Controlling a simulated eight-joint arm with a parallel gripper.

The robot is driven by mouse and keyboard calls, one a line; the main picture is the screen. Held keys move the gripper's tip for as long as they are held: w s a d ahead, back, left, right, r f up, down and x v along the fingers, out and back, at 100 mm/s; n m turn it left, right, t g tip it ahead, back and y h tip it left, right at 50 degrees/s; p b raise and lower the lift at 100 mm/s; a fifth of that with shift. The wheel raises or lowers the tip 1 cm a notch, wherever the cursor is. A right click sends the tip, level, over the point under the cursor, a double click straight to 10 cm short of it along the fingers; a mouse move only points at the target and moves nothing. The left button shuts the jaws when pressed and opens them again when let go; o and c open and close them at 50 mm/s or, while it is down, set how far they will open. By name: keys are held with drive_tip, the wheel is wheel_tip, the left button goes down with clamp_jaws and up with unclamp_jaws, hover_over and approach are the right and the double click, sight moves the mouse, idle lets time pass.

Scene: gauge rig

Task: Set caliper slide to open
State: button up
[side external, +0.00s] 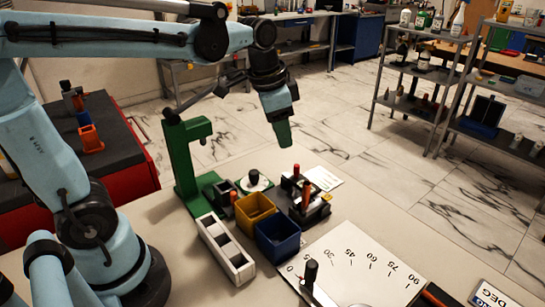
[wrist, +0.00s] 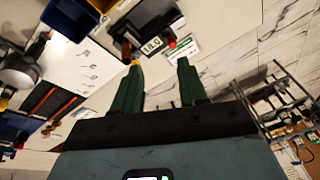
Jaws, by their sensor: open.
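A black fixture with upright orange-red posts (side external: 318,213) stands on the table behind the blue bin. It looks like the caliper, but I cannot be sure, and its slide position is not clear. In the wrist view the dark fixture (wrist: 152,22) lies beyond the fingertips, with a small lettered plate and red-orange parts. My gripper (side external: 284,143) hangs above and behind the fixture, pointing down, apart from everything. In the wrist view its two green fingers (wrist: 159,64) are spread with nothing between them.
A green stand (side external: 183,165) rises left of the fixture. A yellow bin (side external: 254,211), a blue bin (side external: 277,239) and a white divided tray (side external: 226,250) sit in front. A dial board (side external: 365,255) with a black-knobbed pointer lies front right. The table's back right is clear.

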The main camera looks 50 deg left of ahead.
sight(297, 165)
drive_tip(key=w+a+f+m+g, duration=0.1)
drive_tip(key=w+m+g, duration=0.25)
drive_tip(key=w, duration=0.25)
drive_tip(key=shift+t, duration=0.25)
wheel_tip(297, 165, down, 12)
drive_tip(key=shift+w+a+r, duration=0.1)
idle(0.4)
clamp_jaws()
